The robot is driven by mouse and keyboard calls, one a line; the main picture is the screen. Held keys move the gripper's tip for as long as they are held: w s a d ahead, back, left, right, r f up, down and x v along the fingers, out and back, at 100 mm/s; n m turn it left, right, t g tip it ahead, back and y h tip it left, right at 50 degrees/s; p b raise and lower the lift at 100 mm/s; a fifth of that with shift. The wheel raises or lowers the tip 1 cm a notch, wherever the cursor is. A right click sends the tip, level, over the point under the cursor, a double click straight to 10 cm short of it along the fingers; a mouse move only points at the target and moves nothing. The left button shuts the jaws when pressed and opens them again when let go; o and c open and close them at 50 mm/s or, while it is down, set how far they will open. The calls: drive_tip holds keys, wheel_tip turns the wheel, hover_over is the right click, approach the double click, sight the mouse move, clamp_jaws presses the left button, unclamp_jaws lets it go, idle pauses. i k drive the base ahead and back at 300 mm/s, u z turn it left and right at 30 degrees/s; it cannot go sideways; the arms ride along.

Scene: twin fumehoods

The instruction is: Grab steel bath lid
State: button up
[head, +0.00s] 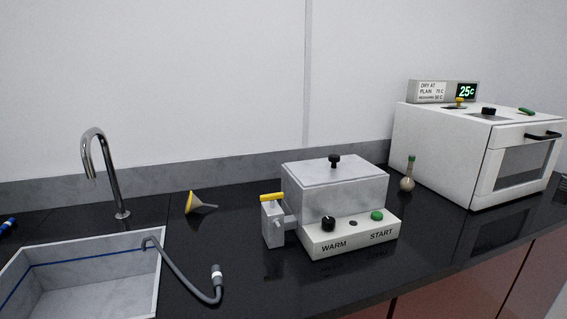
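The steel bath (348,210) stands on the black counter in the middle of the head view. It is a grey box with a front panel marked WARM and START, a black dial and a green button. Its flat steel lid (310,173) lies on top of it, with a small black knob (335,160) standing up near the lid's middle. A small side box with a yellow handle (271,197) is at the bath's left. My gripper is not in view.
A sink (158,262) with a tap (98,160) and grey hose (184,278) is at the left. A yellow funnel (195,203) lies between sink and bath. A green-stoppered flask (407,183) and a white oven (440,150) stand at the right. Counter before the bath is clear.

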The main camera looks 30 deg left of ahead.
sight(335, 168)
drive_tip(key=u, duration=1)
drive_tip(key=i, duration=0.85)
drive_tip(key=u, duration=0.85)
